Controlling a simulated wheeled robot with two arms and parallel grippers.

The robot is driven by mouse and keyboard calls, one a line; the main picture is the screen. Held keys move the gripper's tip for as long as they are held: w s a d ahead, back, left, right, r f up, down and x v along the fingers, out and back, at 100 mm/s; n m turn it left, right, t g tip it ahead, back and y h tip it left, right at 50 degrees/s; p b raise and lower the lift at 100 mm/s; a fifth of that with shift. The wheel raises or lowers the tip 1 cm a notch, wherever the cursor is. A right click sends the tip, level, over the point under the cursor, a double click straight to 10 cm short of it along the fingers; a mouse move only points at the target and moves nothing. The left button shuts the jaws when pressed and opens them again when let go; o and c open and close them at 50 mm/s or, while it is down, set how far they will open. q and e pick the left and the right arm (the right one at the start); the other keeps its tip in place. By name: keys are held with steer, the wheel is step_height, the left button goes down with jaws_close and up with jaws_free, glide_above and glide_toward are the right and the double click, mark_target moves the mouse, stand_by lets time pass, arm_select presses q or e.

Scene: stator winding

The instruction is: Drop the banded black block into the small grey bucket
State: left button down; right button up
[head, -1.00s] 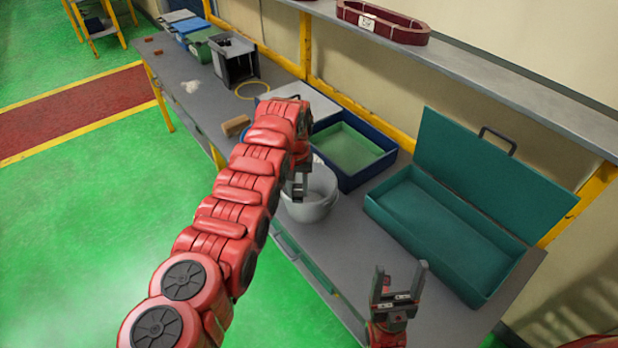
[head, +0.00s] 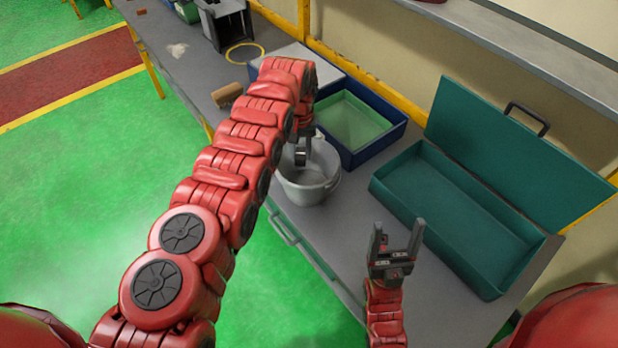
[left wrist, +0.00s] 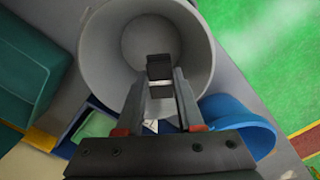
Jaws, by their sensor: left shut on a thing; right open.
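The small grey bucket (head: 312,190) stands on the grey workbench near its front edge, and its open mouth fills much of the left wrist view (left wrist: 92,45). My left gripper (head: 301,158) points down over the bucket's mouth. In the left wrist view its fingers (left wrist: 160,92) are shut on the banded black block (left wrist: 159,66), a dark piece with a pale band, held over the bucket's inside. How deep the block sits relative to the rim I cannot tell. My right gripper (head: 394,245) is open and empty, pointing up at the bench's front.
A blue tray with a green inside (head: 392,138) lies behind the bucket. An open teal toolbox (head: 450,215) is to the right. A brown block (head: 227,94) and a yellow ring (head: 245,53) lie further left. A blue round container (left wrist: 240,112) is beside the bucket.

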arm_select(q)
steer(key=shift+s, duration=0.2)
steer(key=shift+c, duration=2.3)
jaws_free()
steer(key=shift+w, duration=0.1)
